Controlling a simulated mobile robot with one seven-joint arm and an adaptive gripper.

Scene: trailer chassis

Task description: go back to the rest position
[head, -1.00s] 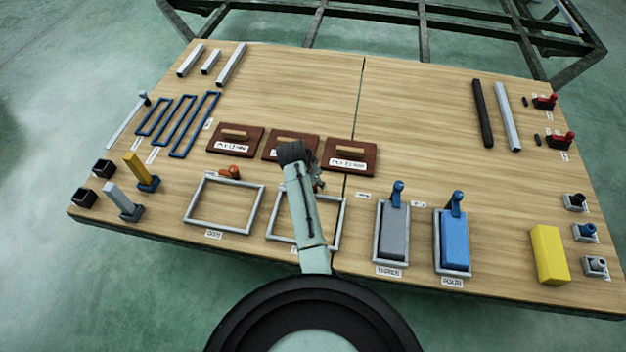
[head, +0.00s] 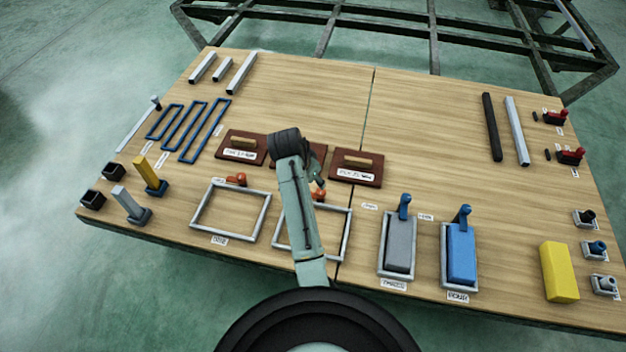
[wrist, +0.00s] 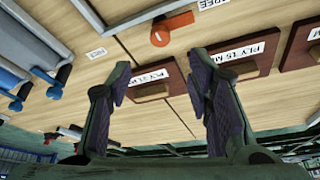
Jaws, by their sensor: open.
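My gripper (wrist: 155,85) shows in the wrist view with its two dark fingers spread apart and nothing between them. In the head view my arm rises from the front over the middle of the wooden table (head: 420,130); its wrist end covers part of the middle brown ply board (head: 318,155), and the fingers are mostly hidden there. The left ply board (head: 262,156) and right ply board (head: 350,180) lie on either side. The arm also crosses the second grey frame (head: 347,235).
A first grey frame (head: 205,205) lies left of the arm. A grey block (head: 398,245) and a blue block (head: 460,255) sit in trays at right, with a yellow block (head: 558,272) beyond. Blue frames (head: 205,130) lie at left. A dark metal chassis (head: 435,40) stands behind the table.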

